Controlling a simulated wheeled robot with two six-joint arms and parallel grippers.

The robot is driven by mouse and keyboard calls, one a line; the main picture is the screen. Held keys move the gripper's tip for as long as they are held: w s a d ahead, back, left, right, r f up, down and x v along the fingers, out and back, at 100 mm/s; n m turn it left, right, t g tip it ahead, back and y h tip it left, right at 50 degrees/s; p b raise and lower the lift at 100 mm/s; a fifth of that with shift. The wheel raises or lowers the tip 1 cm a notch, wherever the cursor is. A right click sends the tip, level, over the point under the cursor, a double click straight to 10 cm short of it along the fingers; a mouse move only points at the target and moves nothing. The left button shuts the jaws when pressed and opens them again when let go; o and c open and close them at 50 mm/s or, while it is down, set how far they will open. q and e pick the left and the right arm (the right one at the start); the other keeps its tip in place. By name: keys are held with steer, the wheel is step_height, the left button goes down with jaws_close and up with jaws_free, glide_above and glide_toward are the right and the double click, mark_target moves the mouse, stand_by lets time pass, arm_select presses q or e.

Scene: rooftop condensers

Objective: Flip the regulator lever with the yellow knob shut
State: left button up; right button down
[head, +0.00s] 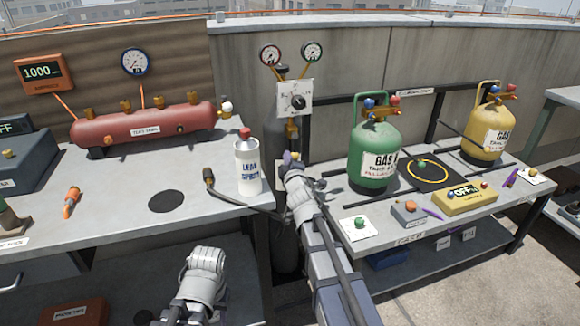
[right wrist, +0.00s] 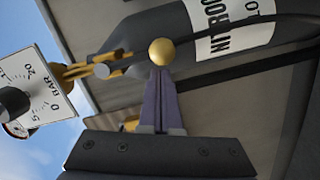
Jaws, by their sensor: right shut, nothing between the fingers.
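The regulator panel (head: 296,99) is a white plate with a black dial, mounted above a dark gas cylinder. It also shows at the left edge of the right wrist view (right wrist: 40,78). The yellow knob (right wrist: 161,52) shows large, right at the fingertips of my right gripper (right wrist: 160,72). Its lever is hard to make out, and I cannot tell whether the fingers touch the knob. The right gripper's fingers are shut with nothing between them. In the head view this gripper (head: 289,158) is below the panel. My left arm shows at bottom centre; its fingers do not show.
A yellow tank (head: 487,127) is farther right. A red tank (head: 145,126) is on the left bench.

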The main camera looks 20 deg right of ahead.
steer(key=shift+w, duration=0.65)
